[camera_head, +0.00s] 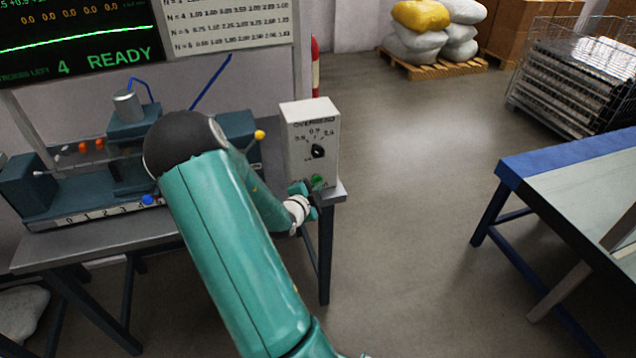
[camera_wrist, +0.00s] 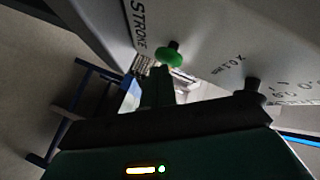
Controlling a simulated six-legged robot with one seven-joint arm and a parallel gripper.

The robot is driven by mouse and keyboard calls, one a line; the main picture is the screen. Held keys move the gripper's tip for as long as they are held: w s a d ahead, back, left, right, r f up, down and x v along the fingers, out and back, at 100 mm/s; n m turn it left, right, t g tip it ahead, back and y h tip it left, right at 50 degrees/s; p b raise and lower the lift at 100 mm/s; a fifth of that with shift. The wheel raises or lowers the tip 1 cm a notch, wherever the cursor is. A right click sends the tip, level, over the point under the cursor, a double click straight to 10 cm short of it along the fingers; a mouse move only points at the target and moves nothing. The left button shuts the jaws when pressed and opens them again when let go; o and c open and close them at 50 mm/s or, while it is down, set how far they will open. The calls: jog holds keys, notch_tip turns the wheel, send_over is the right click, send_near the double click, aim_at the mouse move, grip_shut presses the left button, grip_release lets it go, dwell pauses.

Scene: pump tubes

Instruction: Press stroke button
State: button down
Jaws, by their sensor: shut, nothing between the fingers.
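The green stroke button (camera_head: 317,181) sits low on the front of a white control box (camera_head: 310,125) at the table's right end. In the wrist view the round green button (camera_wrist: 169,57) stands out on a dark stem beside the printed word STROKE. My gripper (camera_head: 309,190) is shut and empty, right at the button in the head view. In the wrist view my gripper's fingertips (camera_wrist: 158,72) are just below the button and partly overlap it. I cannot tell whether they touch it. A black overfeed dial (camera_head: 318,151) is above the button.
A screen (camera_head: 80,40) at upper left reads READY. A pump rig (camera_head: 95,200) with a ruler and orange parts stands on the grey table, partly behind my arm. A blue-edged table (camera_head: 560,150) is at right. The floor between the tables is clear.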

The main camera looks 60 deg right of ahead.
jog(key=shift+w+d, duration=0.3)
jog(key=shift+w, duration=0.05)
dwell(0.5)
dwell(0.3)
jog(key=shift+s+a, duration=0.9)
jog(key=shift+s, duration=0.1)
jog(key=s+a, duration=0.3)
jog(key=shift+s+a, duration=0.15)
jog(key=shift+a, duration=0.1)
dwell(0.7)
